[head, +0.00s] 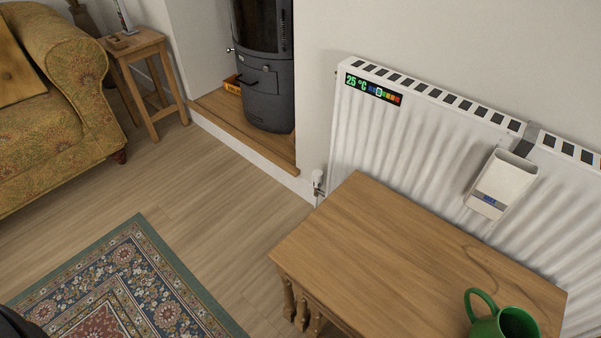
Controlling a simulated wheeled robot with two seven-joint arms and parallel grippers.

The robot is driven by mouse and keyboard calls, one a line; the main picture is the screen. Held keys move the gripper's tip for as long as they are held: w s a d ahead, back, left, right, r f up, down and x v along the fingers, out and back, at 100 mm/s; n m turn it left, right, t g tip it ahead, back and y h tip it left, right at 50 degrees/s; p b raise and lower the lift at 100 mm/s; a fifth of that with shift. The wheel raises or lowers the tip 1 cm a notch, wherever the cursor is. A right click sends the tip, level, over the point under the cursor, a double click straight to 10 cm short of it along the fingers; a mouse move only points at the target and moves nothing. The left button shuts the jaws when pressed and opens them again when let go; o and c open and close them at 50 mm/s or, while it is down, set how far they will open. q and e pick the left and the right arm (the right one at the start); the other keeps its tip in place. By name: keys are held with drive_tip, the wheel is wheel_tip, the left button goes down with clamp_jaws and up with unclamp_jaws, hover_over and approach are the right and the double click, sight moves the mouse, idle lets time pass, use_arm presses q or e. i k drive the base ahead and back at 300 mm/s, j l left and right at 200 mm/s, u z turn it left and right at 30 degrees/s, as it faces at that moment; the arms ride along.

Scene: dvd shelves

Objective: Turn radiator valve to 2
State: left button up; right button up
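The white ribbed radiator (400,130) is fixed to the wall at the right of the head view. A small white radiator valve (318,180) stands upright at its lower left end, close to the wall. Its number markings are too small to read. A temperature strip (374,88) on the radiator's top left reads 25 °C. Neither of my grippers is in view.
A wooden table (390,230) stands in front of the radiator, right of the valve, with a green mug (503,318) on it. A white holder (501,186) hangs on the radiator. A stove (264,75) stands on a raised hearth (245,131). Wooden floor (215,205) left of the table is clear.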

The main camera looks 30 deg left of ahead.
sight(317, 175)
drive_tip(key=i+j, duration=0.15)
drive_tip(key=j, duration=0.25)
drive_tip(key=i+j+z, duration=0.15)
drive_tip(key=j, duration=0.3)
drive_tip(key=i+j, duration=0.1)
drive_tip(key=j, duration=0.3)
drive_tip(key=i+j+z, duration=0.15)
drive_tip(key=j, duration=0.3)
drive_tip(key=i+j, duration=0.1)
drive_tip(key=j, duration=0.3)
drive_tip(key=z, duration=0.05)
